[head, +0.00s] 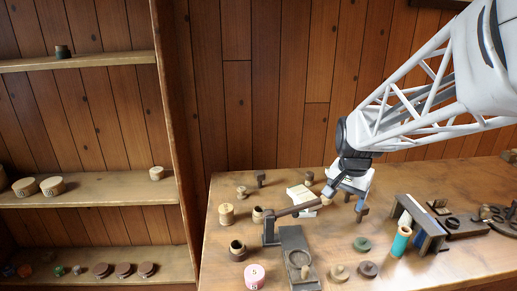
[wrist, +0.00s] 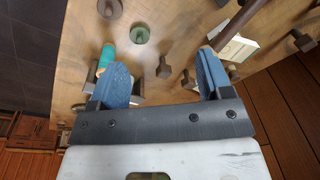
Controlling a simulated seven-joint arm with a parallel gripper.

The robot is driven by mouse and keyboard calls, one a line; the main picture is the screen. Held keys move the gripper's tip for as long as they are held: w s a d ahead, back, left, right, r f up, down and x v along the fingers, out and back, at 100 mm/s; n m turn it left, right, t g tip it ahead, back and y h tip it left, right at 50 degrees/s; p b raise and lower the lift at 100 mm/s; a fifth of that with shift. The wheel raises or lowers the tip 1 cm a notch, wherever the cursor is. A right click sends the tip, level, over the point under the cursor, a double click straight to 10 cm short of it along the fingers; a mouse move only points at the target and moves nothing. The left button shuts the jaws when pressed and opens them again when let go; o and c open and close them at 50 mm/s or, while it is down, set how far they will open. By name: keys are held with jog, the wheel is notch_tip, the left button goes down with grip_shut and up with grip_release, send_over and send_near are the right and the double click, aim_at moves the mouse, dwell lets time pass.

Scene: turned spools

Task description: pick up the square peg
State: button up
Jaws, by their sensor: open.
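My gripper (head: 344,200) is open above the table, its two blue fingers pointing down; they also show in the wrist view (wrist: 165,62). In the head view that peg (head: 362,212) shows just beside the fingers. Similar brown pegs stand further back, one at the left (head: 260,180) and one nearer the middle (head: 309,177). I cannot tell surely which of them is the square peg.
A teal spool (head: 401,241) stands at the right by a dark rack (head: 428,222).

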jog(key=w+d+f+m, duration=0.45)
jog(key=w+d, duration=0.25)
jog(key=w, duration=0.2)
jog(key=m+g, duration=0.1)
jog(key=m, duration=0.2)
send_over(360, 214)
jog(key=w+d, duration=0.2)
jog(key=f, duration=0.9)
jog(key=shift+w+a+f, duration=0.1)
jog(key=shift+w+a, duration=0.05)
jog(key=shift+w, duration=0.05)
jog(key=shift+f, duration=0.15)
jog(key=shift+f, duration=1.15)
jog(key=shift+f, duration=0.15)
jog(key=shift+s+f, duration=0.1)
jog(key=shift+f, duration=2.35)
jog(key=shift+c, duration=0.4)
